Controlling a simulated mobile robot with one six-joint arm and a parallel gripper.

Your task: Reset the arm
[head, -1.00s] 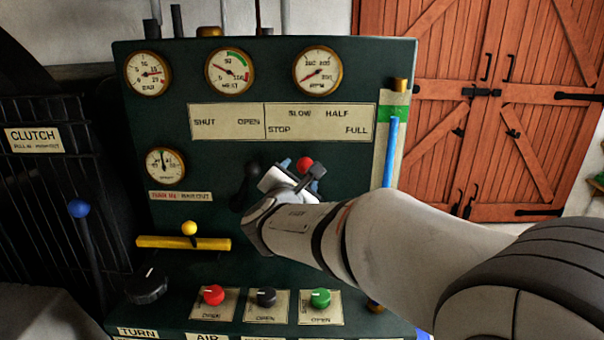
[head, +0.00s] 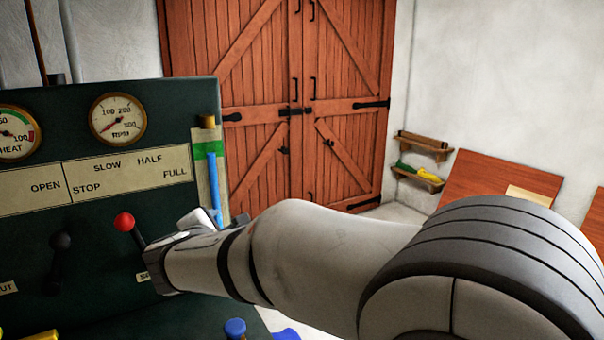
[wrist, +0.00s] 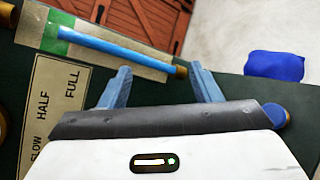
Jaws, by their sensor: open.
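My gripper (wrist: 160,84) shows in the wrist view with its two blue fingers wide apart and nothing between them. In the head view, the end of my arm is over the right part of the dark green control panel (head: 100,100), and its fingers are mostly hidden. The red-knobbed lever (head: 124,222) stands just left of my wrist, under the STOP to FULL label. A black-knobbed lever (head: 61,241) is further left. The blue sight tube (head: 213,185) is beyond my gripper; it lies across the upper left of the wrist view (wrist: 115,50).
A blue knob (head: 235,328) is low beside my arm; it also shows close to the right finger (wrist: 275,114). A blue object (wrist: 274,66) lies on the pale floor beyond the panel edge. Red wooden doors (head: 260,60) and wall shelves (head: 418,178) stand behind.

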